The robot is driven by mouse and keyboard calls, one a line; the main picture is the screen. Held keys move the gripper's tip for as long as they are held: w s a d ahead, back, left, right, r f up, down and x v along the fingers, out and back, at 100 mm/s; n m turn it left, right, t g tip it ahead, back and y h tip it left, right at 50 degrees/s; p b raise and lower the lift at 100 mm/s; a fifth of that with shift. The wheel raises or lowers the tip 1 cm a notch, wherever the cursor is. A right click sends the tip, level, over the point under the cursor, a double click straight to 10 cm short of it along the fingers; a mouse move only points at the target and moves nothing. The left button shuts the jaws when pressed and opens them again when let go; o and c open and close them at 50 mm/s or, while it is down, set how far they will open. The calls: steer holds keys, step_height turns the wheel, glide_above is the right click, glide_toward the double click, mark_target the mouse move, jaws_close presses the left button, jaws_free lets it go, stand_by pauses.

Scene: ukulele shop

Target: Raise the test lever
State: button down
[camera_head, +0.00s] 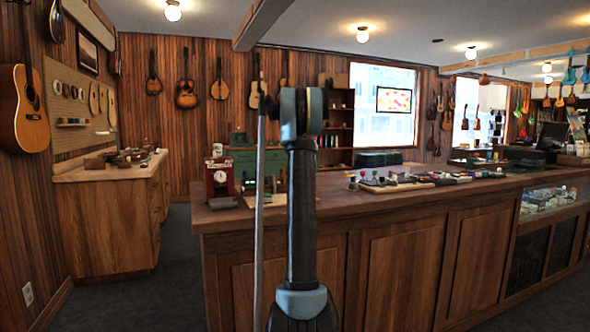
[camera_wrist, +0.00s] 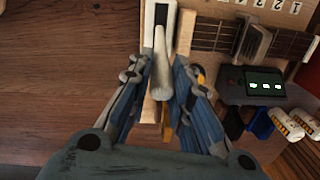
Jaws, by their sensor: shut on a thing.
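In the wrist view, a pale grey rounded lever (camera_wrist: 162,75) lies between the blue-grey fingers of my gripper (camera_wrist: 161,68), which is shut on it. Its upper end meets a white piece with a dark slot (camera_wrist: 157,20) at the top centre. The fixture's wooden base (camera_wrist: 212,13) shows behind and to the right. The fingertips are partly hidden around the lever, so the exact contact is unclear. In the head view, my arm stands in front of the counter and the gripper and lever cannot be made out.
Right of the fingers are a fretted neck (camera_wrist: 208,36), a grey block (camera_wrist: 255,43) and a dark box with a green display (camera_wrist: 264,88). Bare wood (camera_wrist: 60,75) is on the left. In the head view, the counter (camera_head: 405,203) holds a red dial device (camera_head: 219,180) and several small items.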

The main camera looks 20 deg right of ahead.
steer(key=shift+w+a, duration=0.2)
steer(key=shift+w, duration=0.05)
steer(key=c, duration=1.5)
jaws_free()
steer(key=shift+w+f, duration=0.1)
steer(key=shift+f, duration=0.1)
steer(key=shift+o, duration=0.2)
steer(key=shift+d+r, duration=0.1)
steer(key=shift+r, duration=0.25)
step_height(320, 180, up, 11)
steer(key=shift+d+r, duration=0.15)
steer(key=shift+d, duration=0.15)
